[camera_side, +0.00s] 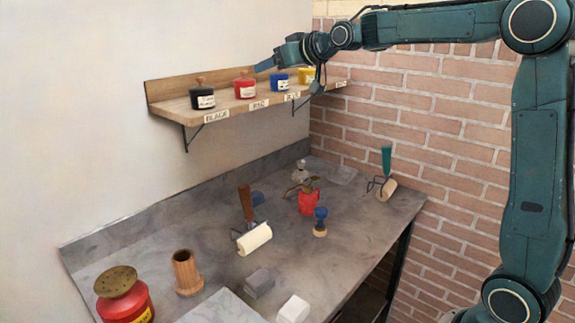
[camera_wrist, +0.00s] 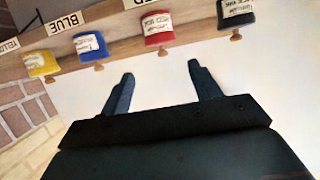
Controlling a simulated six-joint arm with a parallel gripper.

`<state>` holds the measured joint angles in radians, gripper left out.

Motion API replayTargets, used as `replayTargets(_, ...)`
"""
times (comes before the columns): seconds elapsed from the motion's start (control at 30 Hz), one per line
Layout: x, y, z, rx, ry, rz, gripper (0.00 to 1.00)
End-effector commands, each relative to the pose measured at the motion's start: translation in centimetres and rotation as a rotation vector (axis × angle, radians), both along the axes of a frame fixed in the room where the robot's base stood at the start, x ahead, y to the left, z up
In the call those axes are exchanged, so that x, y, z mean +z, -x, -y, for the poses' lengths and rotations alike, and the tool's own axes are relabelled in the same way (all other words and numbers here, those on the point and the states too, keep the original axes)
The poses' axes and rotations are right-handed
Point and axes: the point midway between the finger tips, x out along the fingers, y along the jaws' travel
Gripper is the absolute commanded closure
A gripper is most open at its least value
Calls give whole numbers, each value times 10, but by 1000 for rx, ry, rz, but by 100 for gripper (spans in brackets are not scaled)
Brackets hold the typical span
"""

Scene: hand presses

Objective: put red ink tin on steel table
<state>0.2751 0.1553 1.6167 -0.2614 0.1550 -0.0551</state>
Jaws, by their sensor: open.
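The red ink tin (camera_side: 245,89) stands on the wooden wall shelf, between the black and blue tins, above its label. In the wrist view the red tin (camera_wrist: 157,28) appears upside down, ahead of the gap between my fingers. My gripper (camera_side: 265,65) is at shelf height, up and to the right of the red tin in the side view. In the wrist view my gripper (camera_wrist: 161,72) has its two fingers apart with nothing between them. The grey steel table (camera_side: 190,228) is below the shelf.
The shelf (camera_side: 160,91) also holds black (camera_side: 203,98), blue (camera_side: 281,84) and yellow (camera_side: 306,75) tins. The table carries a red can (camera_side: 126,298), wooden cup (camera_side: 187,272), roller (camera_side: 254,239), stamp (camera_side: 320,224) and several other items. Bare surface shows between them.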

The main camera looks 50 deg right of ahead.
Motion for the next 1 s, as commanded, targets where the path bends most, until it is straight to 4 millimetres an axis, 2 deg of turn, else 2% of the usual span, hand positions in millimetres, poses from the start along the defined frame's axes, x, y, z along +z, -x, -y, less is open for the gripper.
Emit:
replayTargets(0.5, -21, -57, -1, 1, 0, -2, 38)
replayTargets(1.0, -26, -68, -1, 0, 0, -2, 38)
